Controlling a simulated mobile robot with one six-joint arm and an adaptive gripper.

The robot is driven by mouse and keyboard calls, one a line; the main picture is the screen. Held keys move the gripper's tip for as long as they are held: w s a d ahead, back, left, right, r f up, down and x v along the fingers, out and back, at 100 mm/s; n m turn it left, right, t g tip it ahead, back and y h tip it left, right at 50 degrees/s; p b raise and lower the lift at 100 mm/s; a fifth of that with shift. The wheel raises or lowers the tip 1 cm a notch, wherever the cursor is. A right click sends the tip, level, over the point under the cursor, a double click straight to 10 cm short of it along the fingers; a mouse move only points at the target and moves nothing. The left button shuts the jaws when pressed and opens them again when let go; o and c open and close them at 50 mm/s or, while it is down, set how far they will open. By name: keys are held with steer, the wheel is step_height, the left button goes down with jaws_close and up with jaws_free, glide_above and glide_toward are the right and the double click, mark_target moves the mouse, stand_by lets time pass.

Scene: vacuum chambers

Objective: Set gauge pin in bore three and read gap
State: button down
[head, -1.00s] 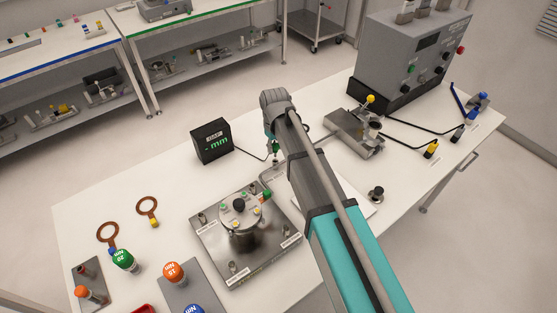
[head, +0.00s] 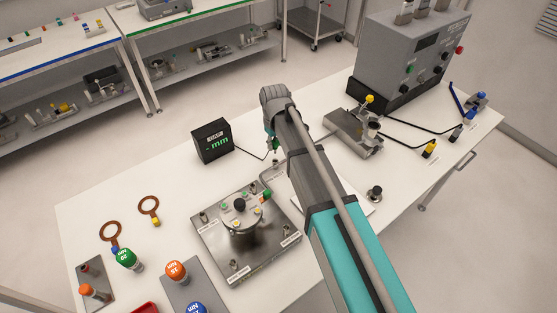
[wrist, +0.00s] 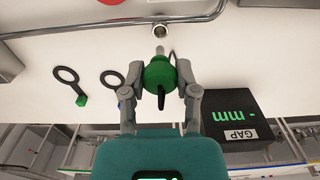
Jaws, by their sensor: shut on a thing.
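My gripper (wrist: 161,92) is shut on the green body of the gauge pin (wrist: 159,74) in the wrist view. The pin's metal tip points away from my gripper. A small round metal fitting (wrist: 160,31) lies just past the tip; I cannot tell whether they touch. In the head view my arm hides most of my gripper, and a bit of green (head: 275,148) shows beside it. The black gap readout (head: 212,140) shows a dash and "mm"; it also shows in the wrist view (wrist: 245,119). I cannot tell which bore is number three.
A round metal chamber on a square plate (head: 212,245) stands left of my arm. Copper rings (head: 149,206) and colour-capped torque tools (head: 126,260) lie at the left. A valve fixture (head: 350,133) and a grey control box (head: 412,65) stand at the right. Bare table lies front of the readout.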

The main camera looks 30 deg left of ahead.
mark_target(275, 143)
steer(key=shift+r+p, duration=3.65)
steer(key=shift+r, duration=0.25)
steer(key=shift+s+d, duration=0.1)
steer(key=shift+s, duration=0.05)
